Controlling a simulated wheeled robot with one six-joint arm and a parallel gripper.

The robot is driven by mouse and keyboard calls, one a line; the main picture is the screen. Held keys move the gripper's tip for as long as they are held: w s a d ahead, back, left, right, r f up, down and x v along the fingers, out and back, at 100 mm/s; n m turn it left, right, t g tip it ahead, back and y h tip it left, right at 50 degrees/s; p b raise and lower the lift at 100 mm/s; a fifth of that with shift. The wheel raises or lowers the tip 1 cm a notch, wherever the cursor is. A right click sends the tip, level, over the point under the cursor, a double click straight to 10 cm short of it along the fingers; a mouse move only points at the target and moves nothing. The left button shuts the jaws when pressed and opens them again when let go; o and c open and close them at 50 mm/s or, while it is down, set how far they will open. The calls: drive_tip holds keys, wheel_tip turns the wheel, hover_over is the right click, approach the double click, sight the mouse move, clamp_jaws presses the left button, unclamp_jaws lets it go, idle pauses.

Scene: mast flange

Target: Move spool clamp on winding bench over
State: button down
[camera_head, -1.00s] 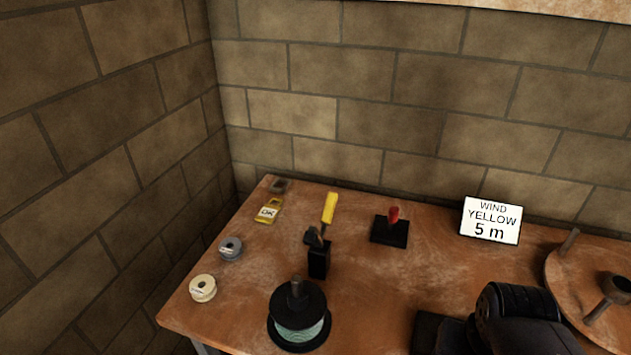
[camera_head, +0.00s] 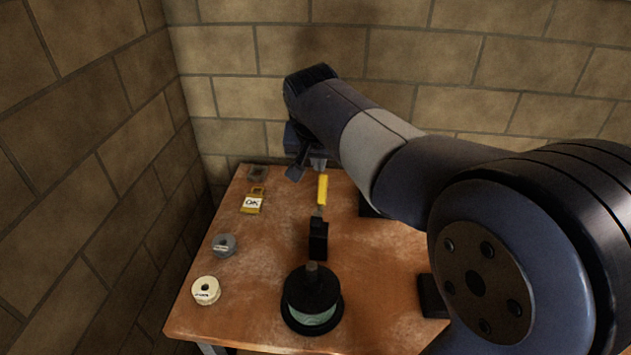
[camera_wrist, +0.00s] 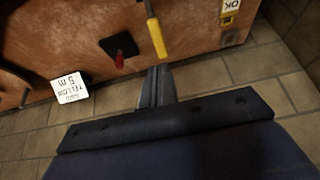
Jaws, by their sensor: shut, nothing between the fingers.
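The spool clamp is a black block (camera_head: 318,241) with an upright lever that ends in a yellow handle (camera_head: 322,190). It stands on the winding bench (camera_head: 262,270), just behind a black spool (camera_head: 312,302) of green wire. In the wrist view the yellow handle (camera_wrist: 157,38) is just beyond my fingertips. My gripper (camera_head: 306,172) is above the bench's back part, beside the top of the handle in the head view. Its fingers (camera_wrist: 157,72) are shut with nothing between them. I cannot tell whether they touch the handle.
Block walls close the back and left.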

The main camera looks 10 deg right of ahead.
sight(322, 184)
drive_tip(key=p+x, duration=0.1)
drive_tip(key=x, duration=1)
drive_tip(key=shift+s+a, duration=0.1)
drive_tip(key=shift+f, duration=0.1)
drive_tip(key=shift+w+d+f+b, duration=0.2)
drive_tip(key=shift+w+f+b, duration=0.35)
drive_tip(key=shift+b, duration=0.35)
drive_tip(key=shift+r, duration=0.15)
drive_tip(key=shift+r+p, duration=0.45)
drive_tip(key=shift+p, duration=0.05)
drive_tip(key=w+p+v, duration=0.1)
drive_tip(key=v, duration=1.2)
drive_tip(key=shift+d+r, duration=0.25)
drive_tip(key=shift+r, duration=0.2)
